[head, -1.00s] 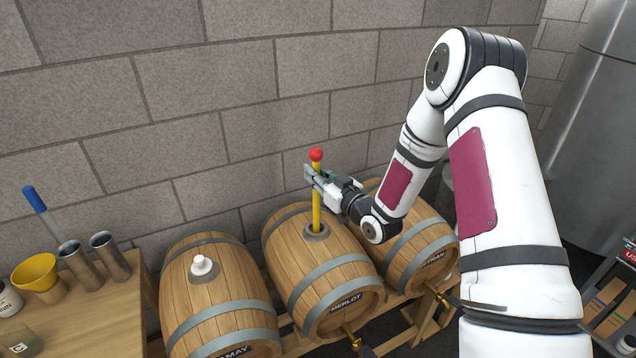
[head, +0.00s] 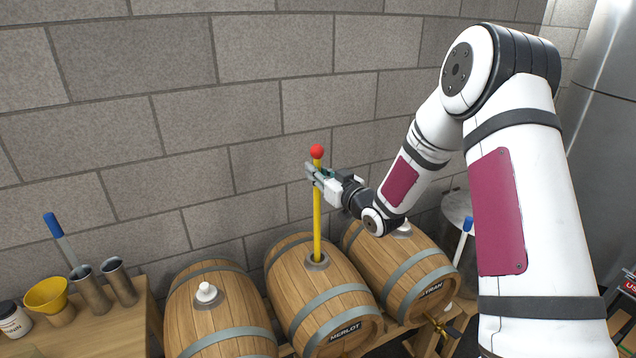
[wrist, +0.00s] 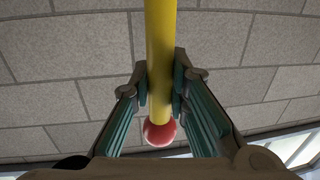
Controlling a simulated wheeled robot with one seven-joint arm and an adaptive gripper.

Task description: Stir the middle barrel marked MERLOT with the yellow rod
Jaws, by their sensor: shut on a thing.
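The yellow rod (head: 317,220) with a red ball (head: 317,151) on its top stands about upright in the bung hole of the middle barrel (head: 318,290), marked MERLOT. The rod's lower end is hidden inside the barrel. My gripper (head: 314,174) is shut on the rod just below the red ball, well above the barrel. In the wrist view the fingers press on both sides of the yellow rod (wrist: 161,60), with the red ball (wrist: 160,133) close to the palm.
A barrel with a white bung (head: 207,292) stands to the left, and another barrel (head: 405,270) to the right, partly behind my arm. A wooden table (head: 130,318) at far left holds a yellow funnel (head: 46,294) and metal tubes (head: 120,282). A block wall rises behind.

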